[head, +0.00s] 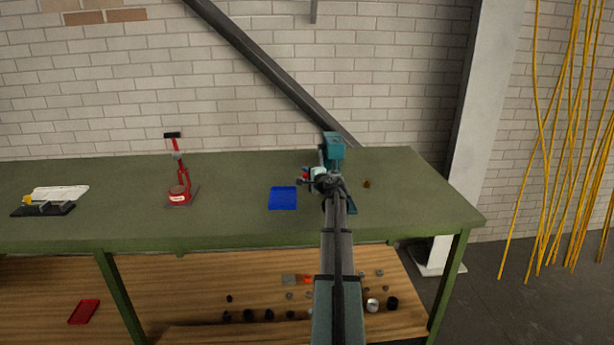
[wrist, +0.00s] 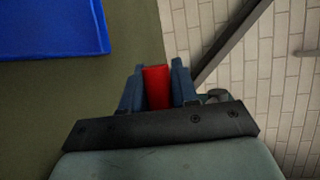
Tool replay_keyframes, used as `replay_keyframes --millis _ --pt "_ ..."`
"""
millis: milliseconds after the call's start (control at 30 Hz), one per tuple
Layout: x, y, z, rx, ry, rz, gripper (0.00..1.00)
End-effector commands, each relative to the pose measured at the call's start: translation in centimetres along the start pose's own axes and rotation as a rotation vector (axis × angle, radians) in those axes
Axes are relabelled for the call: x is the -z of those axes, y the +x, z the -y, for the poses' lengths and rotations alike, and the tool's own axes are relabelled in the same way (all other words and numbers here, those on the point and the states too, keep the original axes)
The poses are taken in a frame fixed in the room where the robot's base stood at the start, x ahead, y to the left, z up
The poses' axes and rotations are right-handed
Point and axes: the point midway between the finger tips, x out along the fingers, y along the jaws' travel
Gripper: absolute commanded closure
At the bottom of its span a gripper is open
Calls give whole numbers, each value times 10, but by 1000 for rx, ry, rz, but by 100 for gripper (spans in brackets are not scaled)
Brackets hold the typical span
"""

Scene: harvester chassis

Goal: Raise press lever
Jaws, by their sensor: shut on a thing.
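A teal press (head: 334,150) stands near the back right of the green workbench, partly hidden behind my arm. My gripper (head: 309,177) is at the press's left side. In the wrist view, my gripper's two dark blue fingers (wrist: 157,76) are shut on a red piece (wrist: 157,92), which looks like the grip of the press lever. A small patch of red also shows at my gripper in the head view. The rest of the lever is hidden, so I cannot tell its angle.
A blue tray (head: 283,198) lies on the green workbench (head: 235,175) just left of my gripper; it also shows in the wrist view (wrist: 50,28). A red stand tool (head: 181,185) is further left. A small brown object (head: 366,184) lies right of the press.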

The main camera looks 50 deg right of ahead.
Motion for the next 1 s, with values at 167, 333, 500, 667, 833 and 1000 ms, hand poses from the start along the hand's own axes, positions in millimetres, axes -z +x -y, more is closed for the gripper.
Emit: replay_keyframes --millis 167,333,500,667,833,1000 --pt "-1 -2 2 -19 7 1 100" --pt "-3 -6 9 -67 26 1 100" --pt "-5 -12 18 -147 59 0 100" --pt "-7 -17 30 -244 98 -1 100" --pt "-8 -22 46 -370 150 -2 100" --pt "-10 -26 66 -520 213 -1 100"
